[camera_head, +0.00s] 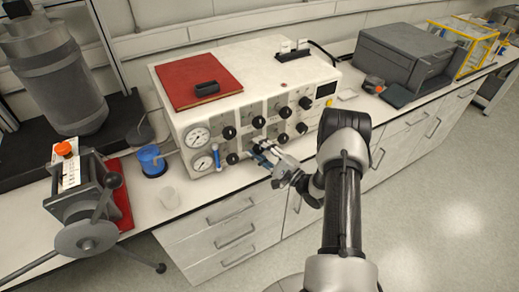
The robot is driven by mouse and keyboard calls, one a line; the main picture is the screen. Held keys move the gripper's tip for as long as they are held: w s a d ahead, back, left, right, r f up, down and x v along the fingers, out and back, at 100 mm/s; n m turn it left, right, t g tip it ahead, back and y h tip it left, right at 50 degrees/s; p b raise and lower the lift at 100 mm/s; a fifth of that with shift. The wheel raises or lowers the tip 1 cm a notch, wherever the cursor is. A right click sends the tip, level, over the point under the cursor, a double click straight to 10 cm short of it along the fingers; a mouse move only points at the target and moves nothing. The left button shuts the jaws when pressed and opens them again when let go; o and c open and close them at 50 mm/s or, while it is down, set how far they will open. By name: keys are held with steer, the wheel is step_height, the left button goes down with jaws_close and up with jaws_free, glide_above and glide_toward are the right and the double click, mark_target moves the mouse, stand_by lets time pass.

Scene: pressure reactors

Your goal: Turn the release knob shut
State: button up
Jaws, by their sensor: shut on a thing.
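The white control box (250,97) stands on the bench with gauges and rows of black knobs on its front. My gripper (263,152) is at the lower part of this front, right of the gauges. It is shut on a small knob there, which its fingers mostly hide. The labels are too small to read, so I cannot tell which knob is the release knob or how far it is turned. Free black knobs (284,139) show to the right of my gripper, and another black knob (232,158) shows to its left.
A clamp-like device with a handwheel (88,238) is at the left front. A grey machine (400,55) stands at the right.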

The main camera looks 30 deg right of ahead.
stand_by(0.3)
steer(key=o, duration=1.1)
steer(key=v, duration=1.2)
